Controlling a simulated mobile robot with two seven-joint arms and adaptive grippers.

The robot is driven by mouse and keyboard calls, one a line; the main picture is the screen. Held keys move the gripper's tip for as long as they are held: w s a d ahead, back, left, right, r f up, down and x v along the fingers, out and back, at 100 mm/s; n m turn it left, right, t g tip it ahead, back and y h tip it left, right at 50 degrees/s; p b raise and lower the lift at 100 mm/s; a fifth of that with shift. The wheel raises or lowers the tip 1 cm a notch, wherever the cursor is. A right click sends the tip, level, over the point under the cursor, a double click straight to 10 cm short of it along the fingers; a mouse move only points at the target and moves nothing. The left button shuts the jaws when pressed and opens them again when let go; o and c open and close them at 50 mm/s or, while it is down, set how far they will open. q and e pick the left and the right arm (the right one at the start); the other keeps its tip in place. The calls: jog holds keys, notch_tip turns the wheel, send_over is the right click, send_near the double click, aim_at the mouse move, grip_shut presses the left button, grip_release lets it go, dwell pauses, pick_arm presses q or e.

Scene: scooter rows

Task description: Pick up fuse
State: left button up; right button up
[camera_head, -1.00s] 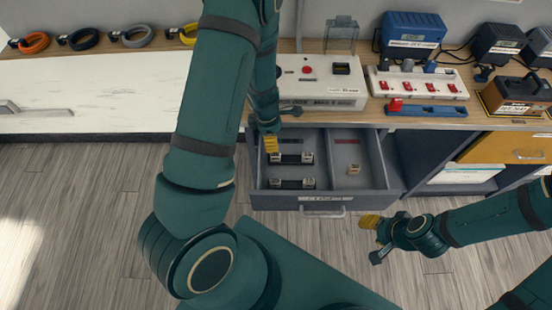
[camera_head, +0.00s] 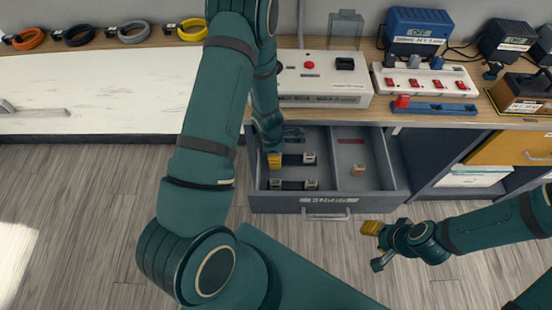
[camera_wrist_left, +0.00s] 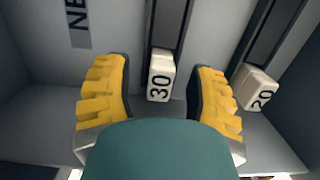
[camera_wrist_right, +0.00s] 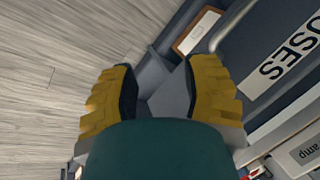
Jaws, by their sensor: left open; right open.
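Two fuses lie in the left compartment of an open grey drawer (camera_head: 375,150), each a dark bar with pale end caps: a far fuse (camera_head: 309,158) and a near fuse (camera_head: 310,184). My left gripper (camera_head: 274,161) is over the left end of the far fuse. In the left wrist view the open gripper (camera_wrist_left: 160,95) has the cap marked 30 of one fuse (camera_wrist_left: 160,75) between its yellow fingers, with gaps on both sides. The other fuse (camera_wrist_left: 256,88), marked 20, is outside the right finger. My right gripper (camera_head: 372,228) is open and empty in front of the drawer.
A small block (camera_head: 358,170) lies in the drawer's right compartment. The drawer handle (camera_head: 328,215) faces the floor. The worktop above holds a grey box with a red button (camera_head: 309,66), a power strip (camera_head: 425,82) and chargers (camera_head: 418,30).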

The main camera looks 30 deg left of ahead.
pick_arm(q)
jog(key=shift+r, duration=0.1)
jog(key=shift+c, duration=0.5)
grip_shut()
jog(key=shift+r, duration=0.1)
